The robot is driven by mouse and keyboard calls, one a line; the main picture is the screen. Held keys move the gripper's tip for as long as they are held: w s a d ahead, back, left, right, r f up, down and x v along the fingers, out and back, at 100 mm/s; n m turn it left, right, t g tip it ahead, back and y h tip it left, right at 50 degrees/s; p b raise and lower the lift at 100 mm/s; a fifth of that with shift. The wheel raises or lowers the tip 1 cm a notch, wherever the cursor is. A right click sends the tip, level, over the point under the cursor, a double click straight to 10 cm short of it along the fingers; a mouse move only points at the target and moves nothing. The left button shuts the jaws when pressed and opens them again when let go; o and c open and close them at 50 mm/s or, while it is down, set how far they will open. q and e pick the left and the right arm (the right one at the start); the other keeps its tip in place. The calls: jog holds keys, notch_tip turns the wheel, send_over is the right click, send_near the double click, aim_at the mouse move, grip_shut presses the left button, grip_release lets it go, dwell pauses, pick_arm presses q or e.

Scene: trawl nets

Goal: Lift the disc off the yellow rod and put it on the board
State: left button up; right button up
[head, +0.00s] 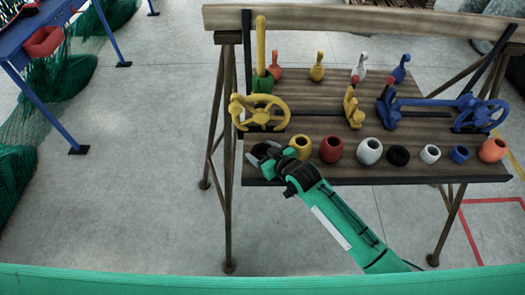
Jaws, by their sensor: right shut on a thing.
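My right gripper (268,155) is at the front left edge of the wooden board (330,172), its arm reaching up from the lower right. It is shut on a small dark grey thing, apparently the disc (258,150); the gripper's dark fingers hide much of its outline. The yellow rod (261,42) stands upright at the board's back left, apart from the gripper, with a green cup-shaped piece (262,83) around its foot. No dark disc shows on the rod. My left gripper is not in view.
A yellow handwheel (267,112) is just behind my gripper. A row of round pots runs along the front edge: yellow (301,146), red (331,149), white (369,150) and others. A blue handwheel (474,112) stands at right.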

jog(key=o, duration=1.1)
jog(key=shift+s+d, duration=0.1)
jog(key=b+v, duration=0.1)
jog(key=v, duration=1.2)
jog(key=shift+s+d+r, duration=0.2)
jog(key=shift+d, duration=0.05)
